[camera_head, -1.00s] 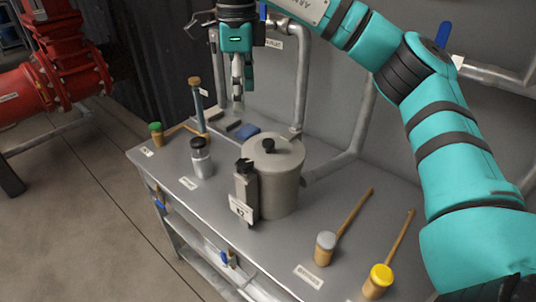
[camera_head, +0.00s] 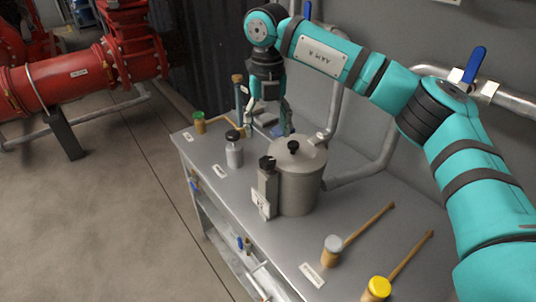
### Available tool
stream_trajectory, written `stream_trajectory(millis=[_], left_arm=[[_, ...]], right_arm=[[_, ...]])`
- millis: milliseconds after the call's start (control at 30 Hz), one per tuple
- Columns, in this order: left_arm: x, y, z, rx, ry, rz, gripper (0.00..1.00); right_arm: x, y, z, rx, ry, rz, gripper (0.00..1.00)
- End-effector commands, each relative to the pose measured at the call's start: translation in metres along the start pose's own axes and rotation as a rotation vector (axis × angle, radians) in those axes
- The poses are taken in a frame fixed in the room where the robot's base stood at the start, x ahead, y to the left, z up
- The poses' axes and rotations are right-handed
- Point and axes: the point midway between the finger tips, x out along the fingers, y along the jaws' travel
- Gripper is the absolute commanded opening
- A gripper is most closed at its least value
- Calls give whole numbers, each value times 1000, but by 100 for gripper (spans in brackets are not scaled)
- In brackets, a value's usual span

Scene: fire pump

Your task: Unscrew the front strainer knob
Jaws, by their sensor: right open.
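The strainer (camera_head: 300,185) is a grey round pot with a lid, standing on the metal table. A black knob (camera_head: 293,147) sits on top of its lid. Another black knob (camera_head: 267,163) tops the upright grey bracket (camera_head: 267,188) at its front left side; this appears to be the front knob. My right gripper (camera_head: 268,120) points down with its fingers spread and nothing between them. In the picture it lies above and left of the lid, apart from both knobs. My left gripper is out of view.
A grey bottle with a black cap (camera_head: 234,152) and a green-topped tool (camera_head: 199,122) stand at left. A grey-headed mallet (camera_head: 334,247) and a yellow-headed mallet (camera_head: 378,288) lie at front right. Pipes (camera_head: 370,160) run behind the pot. The table's left edge faces open floor.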

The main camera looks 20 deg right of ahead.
Motion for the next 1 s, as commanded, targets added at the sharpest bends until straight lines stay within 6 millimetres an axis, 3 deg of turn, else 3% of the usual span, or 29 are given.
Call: stream_trajectory(millis=[300,500,867,1000], left_arm=[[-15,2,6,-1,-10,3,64],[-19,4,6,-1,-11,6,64],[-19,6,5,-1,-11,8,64],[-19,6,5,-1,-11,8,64]], right_arm=[[65,0,-1,-1,3,-1,64],[88,0,-1,0,2,0,64],[95,0,0,-1,0,0,64],[95,0,0,-1,0,0,49]])
